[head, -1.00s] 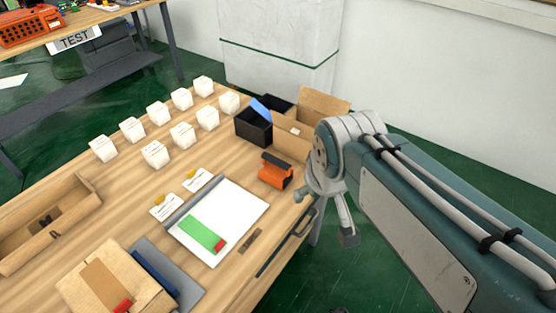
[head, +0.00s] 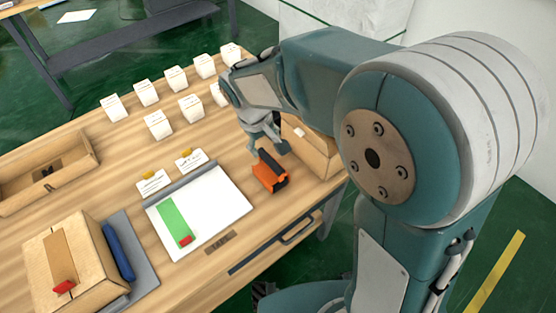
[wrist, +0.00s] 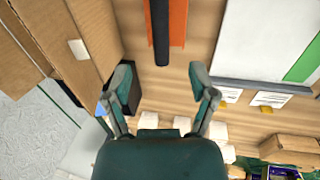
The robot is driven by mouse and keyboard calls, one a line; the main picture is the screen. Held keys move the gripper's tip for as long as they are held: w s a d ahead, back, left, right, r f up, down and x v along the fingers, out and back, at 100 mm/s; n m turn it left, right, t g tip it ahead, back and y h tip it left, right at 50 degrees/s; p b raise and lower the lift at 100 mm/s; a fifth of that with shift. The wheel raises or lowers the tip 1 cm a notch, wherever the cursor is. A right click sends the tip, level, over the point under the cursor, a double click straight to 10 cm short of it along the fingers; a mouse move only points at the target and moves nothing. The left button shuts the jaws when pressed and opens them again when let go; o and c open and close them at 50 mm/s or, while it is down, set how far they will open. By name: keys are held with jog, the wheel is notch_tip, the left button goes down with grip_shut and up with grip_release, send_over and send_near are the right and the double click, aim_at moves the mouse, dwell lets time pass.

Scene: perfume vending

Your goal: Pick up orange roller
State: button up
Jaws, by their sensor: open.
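The orange roller (head: 268,176), an orange block with a black bar along its top, sits on the wooden table near its right end, just right of the white board. My gripper (head: 266,143) is just behind and above it, close to the roller. In the wrist view the roller (wrist: 178,22) shows at the top centre, its black bar (wrist: 160,35) pointing between my fingers. My gripper (wrist: 163,76) is open there, with the two fingers apart and nothing between them. The roller's far end is cut off by the wrist frame.
An open cardboard box (head: 313,152) stands right of my gripper, close by. The white board (head: 220,202) with a green strip (head: 174,222) lies left of the roller. Several white boxes (head: 158,125) stand at the back. A drawer handle (head: 298,229) is on the table front.

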aim_at(273, 161)
notch_tip(273, 161, down, 4)
jog(key=shift+w+a+f, duration=0.1)
jog(key=shift+w+a, duration=0.05)
jog(key=shift+w+d+f, duration=0.1)
jog(key=shift+d+f, duration=0.35)
jog(key=shift+f, duration=0.1)
jog(key=f, duration=0.1)
jog(key=d+f, duration=0.1)
jog(key=f, duration=0.2)
jog(key=shift+w+d+f, duration=0.2)
jog(key=shift+w+f, duration=0.05)
jog(key=shift+w, duration=0.1)
jog(key=shift+a+f, duration=0.2)
jog(key=shift+a, duration=0.25)
jog(key=shift+d, duration=0.35)
grip_shut()
